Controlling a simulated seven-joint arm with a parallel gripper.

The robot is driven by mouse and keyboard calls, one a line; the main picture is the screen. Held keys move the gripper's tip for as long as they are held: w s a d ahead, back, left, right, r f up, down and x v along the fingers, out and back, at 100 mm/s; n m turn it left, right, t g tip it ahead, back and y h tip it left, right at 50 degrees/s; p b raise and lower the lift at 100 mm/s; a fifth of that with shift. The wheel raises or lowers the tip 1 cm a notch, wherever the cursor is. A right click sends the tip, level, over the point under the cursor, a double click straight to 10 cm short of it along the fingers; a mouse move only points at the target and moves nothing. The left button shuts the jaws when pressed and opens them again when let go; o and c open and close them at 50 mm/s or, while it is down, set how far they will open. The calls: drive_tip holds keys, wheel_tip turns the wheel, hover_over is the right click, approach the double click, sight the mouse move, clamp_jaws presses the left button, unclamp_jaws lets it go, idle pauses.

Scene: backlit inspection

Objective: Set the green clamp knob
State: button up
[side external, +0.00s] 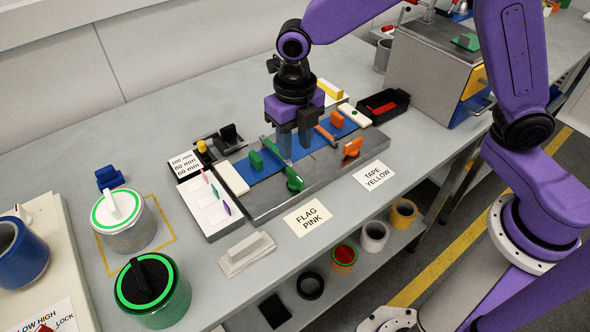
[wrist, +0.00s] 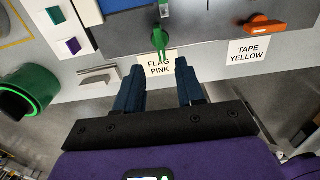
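A green clamp knob (side external: 294,179) sits at the front edge of the grey fixture plate (side external: 325,172), by the FLAG PINK card. It also shows in the wrist view (wrist: 159,40), ahead of my fingertips and roughly in line with the gap between them. A second green knob (side external: 256,161) stands on the blue strip behind. My gripper (side external: 295,150) points down over the fixture, with its fingers apart and nothing seen between them; the gap shows in the wrist view (wrist: 160,67). I cannot tell its exact height above the plate.
Orange knobs (side external: 352,147) (side external: 337,120) stand right of my gripper. The FLAG PINK card (side external: 308,217) and TAPE YELLOW card (side external: 373,176) lie in front. A black tray (side external: 383,106) sits behind right.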

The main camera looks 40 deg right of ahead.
sight(295, 174)
wheel_tip(295, 174, down, 9)
drive_tip(key=shift+r, duration=0.15)
idle(0.4)
clamp_jaws()
